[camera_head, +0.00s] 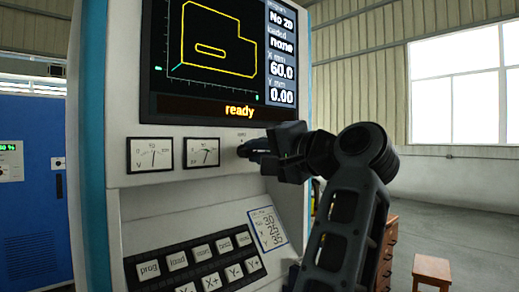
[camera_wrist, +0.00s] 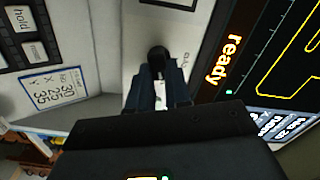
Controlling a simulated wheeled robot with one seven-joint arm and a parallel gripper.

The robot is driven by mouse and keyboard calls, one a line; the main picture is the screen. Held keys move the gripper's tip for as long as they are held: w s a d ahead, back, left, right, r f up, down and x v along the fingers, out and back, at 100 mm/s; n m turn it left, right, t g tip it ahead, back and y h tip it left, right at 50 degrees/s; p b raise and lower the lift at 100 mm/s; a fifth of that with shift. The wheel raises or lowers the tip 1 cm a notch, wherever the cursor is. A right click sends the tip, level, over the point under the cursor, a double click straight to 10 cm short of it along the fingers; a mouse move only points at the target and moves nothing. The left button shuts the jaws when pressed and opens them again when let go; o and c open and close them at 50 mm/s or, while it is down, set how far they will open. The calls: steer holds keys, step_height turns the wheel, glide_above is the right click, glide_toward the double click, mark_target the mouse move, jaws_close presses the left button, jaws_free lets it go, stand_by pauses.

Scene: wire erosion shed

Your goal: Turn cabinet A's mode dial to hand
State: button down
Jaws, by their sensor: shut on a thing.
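A black round dial (camera_wrist: 158,57) sits on the pale front panel (camera_head: 125,150) of a machine cabinet, below the screen. My gripper (camera_head: 246,150) reaches it from the right in the head view. In the wrist view my gripper (camera_wrist: 159,80) is shut on the dial, one dark finger on each side. A small label, seemingly "auto", is printed beside the dial. The dial's pointer and other position marks are hidden or too small to read. No cabinet letter is legible.
The screen (camera_head: 215,55) reads "ready" and "loaded none". Two needle meters (camera_head: 202,153) are left of the dial. A sloped key panel (camera_head: 195,263) and a number card (camera_head: 268,229) lie below. A blue cabinet (camera_head: 35,190) stands at left, a stool (camera_head: 432,268) at right.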

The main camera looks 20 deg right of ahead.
steer(key=shift+f, duration=0.1)
stand_by(0.3)
steer(key=c, duration=1.1)
jaws_free()
steer(key=shift+o, duration=0.2)
steer(key=b+v, duration=0.1)
steer(key=v, duration=0.6)
steer(key=shift+s, duration=0.35)
steer(key=shift+d, duration=0.15)
